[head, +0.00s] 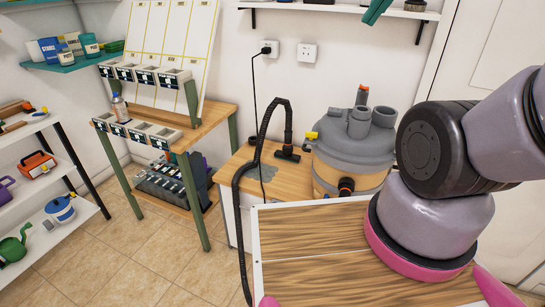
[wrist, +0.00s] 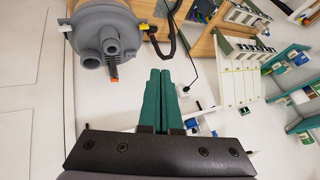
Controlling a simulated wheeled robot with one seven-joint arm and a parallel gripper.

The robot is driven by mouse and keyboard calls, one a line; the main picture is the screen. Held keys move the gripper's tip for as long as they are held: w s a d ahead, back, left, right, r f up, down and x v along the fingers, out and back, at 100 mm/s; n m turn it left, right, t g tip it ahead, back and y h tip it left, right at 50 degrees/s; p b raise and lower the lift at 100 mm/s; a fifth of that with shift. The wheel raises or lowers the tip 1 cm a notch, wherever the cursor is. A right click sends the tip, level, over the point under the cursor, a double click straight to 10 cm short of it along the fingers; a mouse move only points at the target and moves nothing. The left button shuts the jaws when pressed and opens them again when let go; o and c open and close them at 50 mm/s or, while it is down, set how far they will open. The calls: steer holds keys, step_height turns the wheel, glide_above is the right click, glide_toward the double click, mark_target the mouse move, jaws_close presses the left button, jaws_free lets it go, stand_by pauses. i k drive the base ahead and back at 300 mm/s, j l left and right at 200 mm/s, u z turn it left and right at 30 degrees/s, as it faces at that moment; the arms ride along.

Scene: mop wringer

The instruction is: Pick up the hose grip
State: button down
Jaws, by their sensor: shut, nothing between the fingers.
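The hose grip (head: 288,125) is the black end piece of a ribbed black hose (head: 243,180). It stands roughly upright on the wooden bench, left of the grey-lidded vacuum (head: 352,135), with a flat black foot at its lower end. In the wrist view the black grip (wrist: 150,30) and hose show near the top, beside the vacuum (wrist: 105,30). My gripper (wrist: 160,72) has its two teal fingers shut together and empty. They point toward the wall area, apart from the hose grip. A teal piece at the head view's top edge looks like the fingertips.
A black cord runs from the wall socket (head: 269,48) down behind the hose. A wooden rack (head: 195,127) with small bins stands to the left. A wall shelf (head: 340,9) hangs above the bench.

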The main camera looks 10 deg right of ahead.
mark_target(288, 135)
steer(key=i+j, duration=0.2)
steer(key=i+j+z, duration=0.1)
steer(key=i+j, duration=0.15)
steer(key=j, duration=0.2)
steer(key=i+j+z, duration=0.1)
steer(key=i+j, duration=0.3)
steer(key=j, duration=0.25)
